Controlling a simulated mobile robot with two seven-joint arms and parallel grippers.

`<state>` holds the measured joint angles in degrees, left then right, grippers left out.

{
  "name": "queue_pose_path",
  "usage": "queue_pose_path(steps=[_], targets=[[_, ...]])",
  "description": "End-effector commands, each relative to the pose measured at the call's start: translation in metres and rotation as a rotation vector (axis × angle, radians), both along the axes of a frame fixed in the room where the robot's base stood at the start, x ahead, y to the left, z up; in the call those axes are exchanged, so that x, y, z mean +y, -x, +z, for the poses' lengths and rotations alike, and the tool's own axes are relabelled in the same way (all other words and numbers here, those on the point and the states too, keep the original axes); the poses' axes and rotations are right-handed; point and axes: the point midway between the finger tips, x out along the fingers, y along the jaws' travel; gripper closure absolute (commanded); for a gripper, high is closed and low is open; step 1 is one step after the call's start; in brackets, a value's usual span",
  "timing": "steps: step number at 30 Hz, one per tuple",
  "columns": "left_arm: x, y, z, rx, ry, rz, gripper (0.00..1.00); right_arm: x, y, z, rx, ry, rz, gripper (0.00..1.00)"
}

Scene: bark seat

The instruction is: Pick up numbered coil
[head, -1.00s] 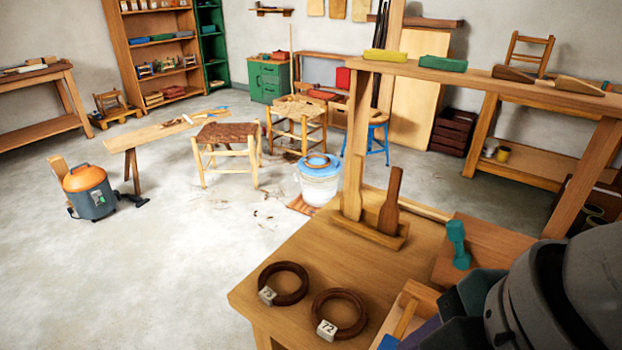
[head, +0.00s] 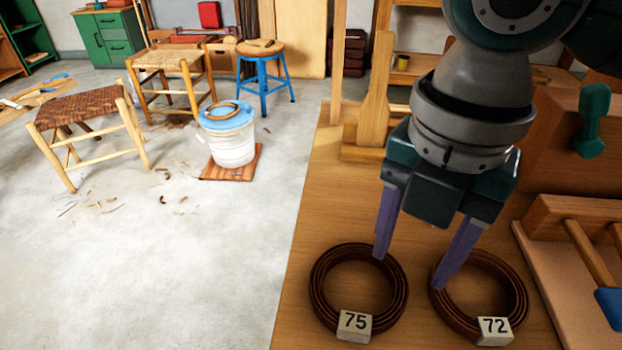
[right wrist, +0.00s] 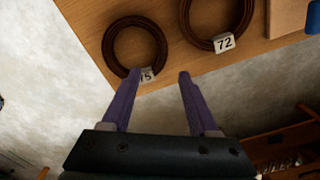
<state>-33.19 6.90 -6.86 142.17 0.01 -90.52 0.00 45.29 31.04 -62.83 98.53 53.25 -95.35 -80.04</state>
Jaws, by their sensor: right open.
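Two dark brown coils lie flat on the wooden table, each with a white number tag at its front. The coil tagged 75 (head: 323,279) is on the left and the coil tagged 72 (head: 515,283) is on the right. Both also show in the right wrist view, coil 75 (right wrist: 108,44) and coil 72 (right wrist: 245,20). My right gripper (head: 410,268) is open and empty, its purple fingers pointing down over the two coils in the head view. In the right wrist view one finger overlaps part of the 75 tag. My left gripper is not in view.
The table (head: 315,200) has an upright wooden frame at its back. A wooden rack (head: 575,225) and a teal tool (head: 592,120) are at the right. Left of the table is open floor, with a white bucket (head: 232,147) and stools farther back.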

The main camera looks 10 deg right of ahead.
Motion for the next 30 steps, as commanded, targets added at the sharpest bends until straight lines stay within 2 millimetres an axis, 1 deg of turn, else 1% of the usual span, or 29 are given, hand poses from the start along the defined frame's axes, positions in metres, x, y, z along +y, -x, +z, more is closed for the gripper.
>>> queue_pose_path(steps=[1, 3, 8, 12, 16, 19, 26, 30], targets=[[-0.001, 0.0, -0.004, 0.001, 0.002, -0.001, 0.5, 0.0, 0.001, -0.01, 0.003, 0.0, -0.001, 0.4], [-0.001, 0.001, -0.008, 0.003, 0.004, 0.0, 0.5, 0.0, 0.001, -0.022, 0.003, 0.0, -0.002, 0.4], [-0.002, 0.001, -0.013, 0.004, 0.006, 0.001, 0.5, 0.0, 0.001, -0.041, 0.001, -0.001, -0.001, 0.4], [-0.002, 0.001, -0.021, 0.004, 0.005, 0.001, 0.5, -0.003, 0.001, -0.064, 0.003, 0.0, -0.002, 0.4], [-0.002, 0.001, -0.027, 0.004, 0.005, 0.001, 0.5, -0.003, 0.001, -0.081, 0.001, -0.001, -0.002, 0.4], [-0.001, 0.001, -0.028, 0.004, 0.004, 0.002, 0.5, -0.003, 0.001, -0.087, 0.0, 0.0, -0.001, 0.4], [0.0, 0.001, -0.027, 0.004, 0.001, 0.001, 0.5, -0.003, 0.001, -0.086, -0.001, 0.0, -0.001, 0.41], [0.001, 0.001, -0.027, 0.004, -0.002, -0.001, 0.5, -0.003, 0.001, -0.086, -0.002, -0.001, -0.001, 0.56]])
